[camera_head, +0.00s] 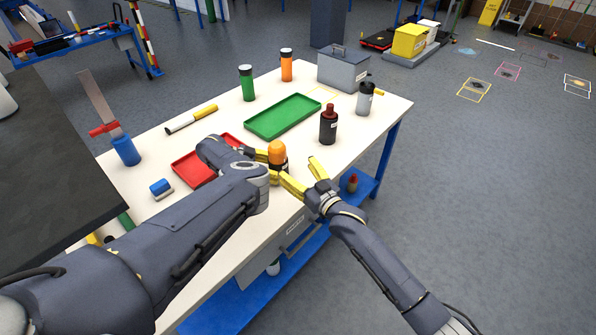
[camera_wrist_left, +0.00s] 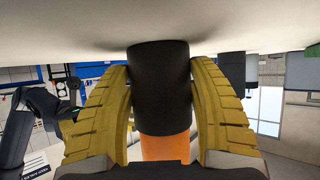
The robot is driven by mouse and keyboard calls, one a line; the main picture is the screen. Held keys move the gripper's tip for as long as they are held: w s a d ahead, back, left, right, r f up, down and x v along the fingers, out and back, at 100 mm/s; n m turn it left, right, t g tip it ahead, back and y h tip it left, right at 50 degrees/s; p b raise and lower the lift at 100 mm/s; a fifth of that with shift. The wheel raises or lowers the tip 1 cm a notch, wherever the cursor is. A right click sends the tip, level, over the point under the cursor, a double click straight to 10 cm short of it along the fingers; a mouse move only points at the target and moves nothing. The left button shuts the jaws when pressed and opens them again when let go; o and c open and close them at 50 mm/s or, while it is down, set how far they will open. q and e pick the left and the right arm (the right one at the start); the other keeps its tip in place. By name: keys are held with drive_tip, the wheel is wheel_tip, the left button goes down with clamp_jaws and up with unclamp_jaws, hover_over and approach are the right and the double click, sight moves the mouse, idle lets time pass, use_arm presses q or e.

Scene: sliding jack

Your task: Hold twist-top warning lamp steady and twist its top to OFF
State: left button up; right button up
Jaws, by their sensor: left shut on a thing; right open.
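The warning lamp (camera_head: 277,152) stands upright near the front edge of the table, with an orange top and a dark base. My left gripper (camera_head: 264,166) is shut on it. In the left wrist view the two yellow fingers of my left gripper (camera_wrist_left: 160,95) lie on both sides of the lamp's black base (camera_wrist_left: 160,75), and the orange top shows beyond it. The OFF marking cannot be made out. My right gripper (camera_head: 304,175) is open and empty, just to the right of the lamp, its yellow fingers spread and apart from the top.
A dark red-capped bottle (camera_head: 328,125) and a grey canister (camera_head: 365,98) stand to the right behind the lamp. A green tray (camera_head: 262,131) lies farther back. A red tray (camera_head: 190,172) lies left, partly behind my left arm. A grey toolbox (camera_head: 343,72) stands at the far corner.

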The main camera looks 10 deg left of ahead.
use_arm(q)
drive_tip(key=o, duration=1.1)
